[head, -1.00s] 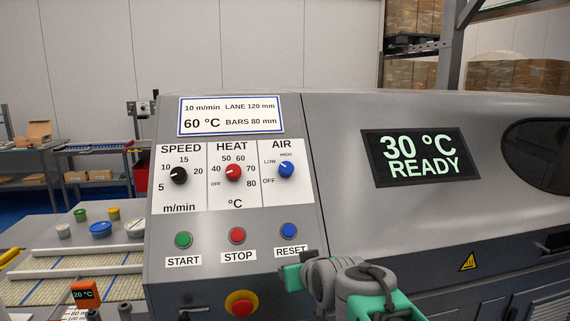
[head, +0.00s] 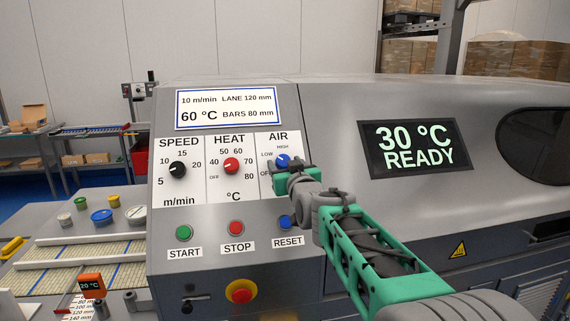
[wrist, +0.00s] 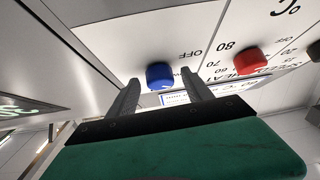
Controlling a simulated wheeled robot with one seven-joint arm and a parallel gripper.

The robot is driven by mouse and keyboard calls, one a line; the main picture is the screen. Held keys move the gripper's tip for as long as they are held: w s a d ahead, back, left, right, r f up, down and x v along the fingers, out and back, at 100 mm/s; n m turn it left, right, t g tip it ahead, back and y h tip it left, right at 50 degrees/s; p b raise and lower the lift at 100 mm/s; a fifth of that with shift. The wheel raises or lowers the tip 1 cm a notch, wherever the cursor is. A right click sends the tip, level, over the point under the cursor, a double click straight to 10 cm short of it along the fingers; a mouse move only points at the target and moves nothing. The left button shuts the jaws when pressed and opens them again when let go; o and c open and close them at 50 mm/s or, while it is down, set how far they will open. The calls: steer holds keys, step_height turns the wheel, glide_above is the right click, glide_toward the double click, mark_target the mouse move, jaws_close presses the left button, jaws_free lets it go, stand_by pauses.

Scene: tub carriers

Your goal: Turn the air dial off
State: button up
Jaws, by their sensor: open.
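The blue AIR dial (head: 282,160) is on the white label panel of the grey machine, right of the red HEAT dial (head: 231,166). Its white mark points up and left, toward LOW. OFF is printed at its lower left, partly hidden by my gripper (head: 284,172). My gripper is open just in front of the AIR dial and covers its lower part. In the wrist view, the AIR dial (wrist: 160,76) shows between the two spread fingertips; I cannot tell whether they touch it.
The black SPEED dial (head: 178,169) is further left. Below are the green START (head: 183,233), red STOP (head: 236,228) and blue RESET (head: 286,222) buttons, and a red stop knob (head: 239,291) on yellow. A display (head: 415,148) reads 30 °C READY.

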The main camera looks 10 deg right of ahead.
steer(key=shift+c, duration=0.5)
jaws_close()
